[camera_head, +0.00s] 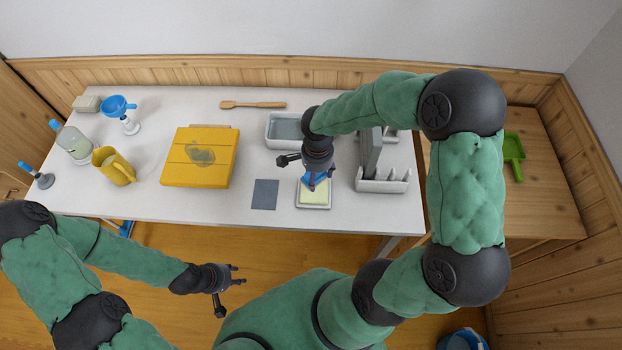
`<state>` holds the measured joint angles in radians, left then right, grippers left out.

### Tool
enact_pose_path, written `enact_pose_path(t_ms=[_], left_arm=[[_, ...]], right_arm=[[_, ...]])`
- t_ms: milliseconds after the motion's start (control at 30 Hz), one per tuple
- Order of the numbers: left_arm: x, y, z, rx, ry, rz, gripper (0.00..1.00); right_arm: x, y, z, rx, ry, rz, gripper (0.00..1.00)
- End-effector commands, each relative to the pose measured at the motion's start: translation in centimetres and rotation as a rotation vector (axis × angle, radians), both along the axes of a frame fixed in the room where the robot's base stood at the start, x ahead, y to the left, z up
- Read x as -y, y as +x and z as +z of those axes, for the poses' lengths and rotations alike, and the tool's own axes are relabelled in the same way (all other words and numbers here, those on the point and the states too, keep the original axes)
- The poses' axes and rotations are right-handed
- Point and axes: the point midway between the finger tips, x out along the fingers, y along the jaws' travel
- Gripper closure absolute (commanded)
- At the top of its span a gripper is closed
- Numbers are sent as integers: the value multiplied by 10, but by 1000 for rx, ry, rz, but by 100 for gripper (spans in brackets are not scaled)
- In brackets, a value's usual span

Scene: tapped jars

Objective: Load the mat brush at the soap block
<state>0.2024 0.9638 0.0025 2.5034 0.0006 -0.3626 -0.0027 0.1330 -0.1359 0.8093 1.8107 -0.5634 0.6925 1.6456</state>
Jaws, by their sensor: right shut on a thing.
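The pale yellow soap block (313,197) lies in a shallow white tray near the table's front edge. My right gripper (317,170) is directly above it, pointing down, shut on a blue object (311,182) that I take to be the mat brush. The brush's lower end is at or just over the soap block; I cannot tell whether they touch. The gripper and wrist hide part of the brush. A flat grey mat (265,194) lies just left of the soap tray. My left gripper (234,275) is open and empty, in front of the table.
A yellow board (185,175) with a greenish smear lies left of the mat. A grey basin (280,132) stands behind, and a white rack (383,184) stands right. A yellow jug (113,168), a jar (72,142) and a wooden utensil (252,105) are further off.

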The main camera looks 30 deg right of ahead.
Motion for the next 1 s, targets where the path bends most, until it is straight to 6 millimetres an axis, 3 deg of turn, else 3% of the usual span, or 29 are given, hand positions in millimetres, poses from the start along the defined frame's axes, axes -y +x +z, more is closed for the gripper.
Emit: enact_pose_path(t_ms=[267,700,1000], left_arm=[[0,0,-7,0,0,1,60],[0,0,-30,0,0,0,60],[0,0,-32,0,0,0,60]], right_arm=[[1,0,-13,0,0,-2,64],[1,0,-53,-1,0,-2,64],[1,1,-60,1,0,-2,64]])
